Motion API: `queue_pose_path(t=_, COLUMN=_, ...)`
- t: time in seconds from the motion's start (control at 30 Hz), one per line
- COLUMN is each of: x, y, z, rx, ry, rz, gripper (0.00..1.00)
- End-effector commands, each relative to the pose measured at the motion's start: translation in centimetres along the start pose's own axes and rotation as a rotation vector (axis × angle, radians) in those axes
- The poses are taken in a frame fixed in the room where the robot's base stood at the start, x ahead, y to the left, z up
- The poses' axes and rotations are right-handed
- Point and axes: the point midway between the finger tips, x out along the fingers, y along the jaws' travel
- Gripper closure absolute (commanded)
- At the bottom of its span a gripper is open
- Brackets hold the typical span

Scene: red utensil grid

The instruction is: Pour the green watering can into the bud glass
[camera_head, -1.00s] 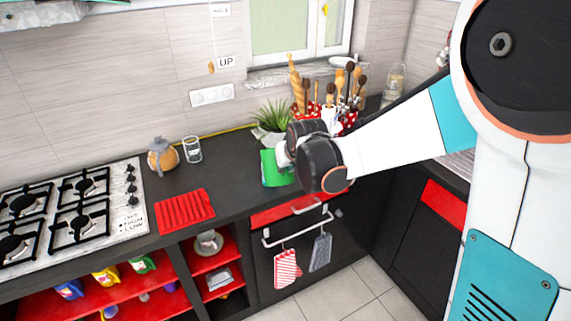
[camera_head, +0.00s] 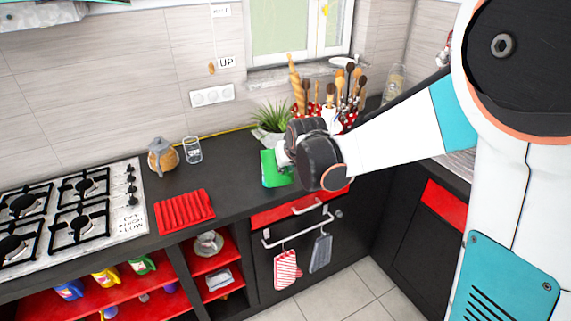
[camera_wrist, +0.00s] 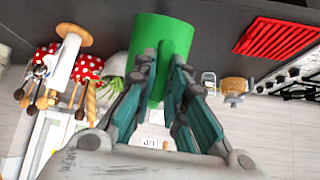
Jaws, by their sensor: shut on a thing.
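The green watering can (camera_head: 275,169) is above or at the dark counter, left of my wrist in the head view. In the wrist view the green can (camera_wrist: 162,36) sits between the fingertips of my gripper (camera_wrist: 160,75), which is shut on it. My wrist hides part of the can in the head view, and its spout cannot be made out. A clear glass (camera_head: 192,150) stands upright at the back of the counter, left of the can and apart from it. It also shows in the wrist view (camera_wrist: 208,82), right of my gripper.
An orange-brown jug (camera_head: 162,156) stands just left of the glass. A red utensil grid (camera_head: 184,211) lies in front of them, and a gas hob (camera_head: 68,213) is at left. A potted plant (camera_head: 271,119) and utensils in red dotted holders (camera_head: 345,117) stand behind my gripper.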

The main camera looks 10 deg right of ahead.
Motion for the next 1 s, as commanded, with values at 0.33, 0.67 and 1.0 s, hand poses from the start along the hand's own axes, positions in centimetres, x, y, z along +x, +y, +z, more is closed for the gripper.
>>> queue_pose_path(t=0.33, x=0.0, y=0.0, z=0.0, rx=0.0, ry=0.001, rz=0.0, gripper=1.0)
queue_pose_path(t=0.67, x=0.0, y=0.0, z=-0.1, rx=0.0, ry=-0.005, rz=0.0, gripper=1.0)
queue_pose_path(t=1.0, x=1.1, y=0.0, z=1.8, rx=0.0, ry=0.098, rz=0.0, gripper=1.0)
